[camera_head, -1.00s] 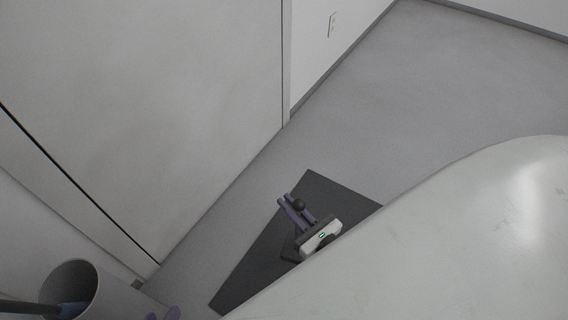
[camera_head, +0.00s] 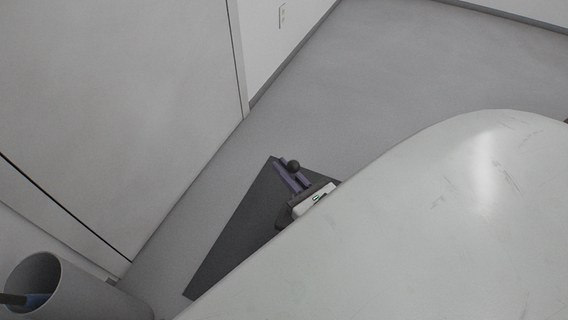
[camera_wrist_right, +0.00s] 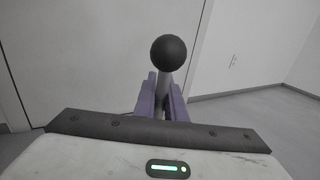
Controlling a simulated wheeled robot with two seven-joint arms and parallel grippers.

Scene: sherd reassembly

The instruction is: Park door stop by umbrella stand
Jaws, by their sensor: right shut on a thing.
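The door stop (camera_head: 293,166) shows a dark round ball. In the right wrist view the ball (camera_wrist_right: 169,52) tops a pale upright stem. My right gripper (camera_head: 290,174) has purple fingers shut on the stem, below the ball. The fingers hide the stem's lower part, so I cannot see its foot or whether it touches anything. The umbrella stand (camera_head: 100,299) is a grey open cylinder at the lower left of the head view, well apart from the gripper. My left gripper is out of view.
A dark flat mat (camera_head: 232,243) lies on the grey floor under my right gripper in the head view. A large pale door or panel (camera_head: 120,110) stands at the left. Open floor (camera_head: 400,70) extends behind, up to the walls.

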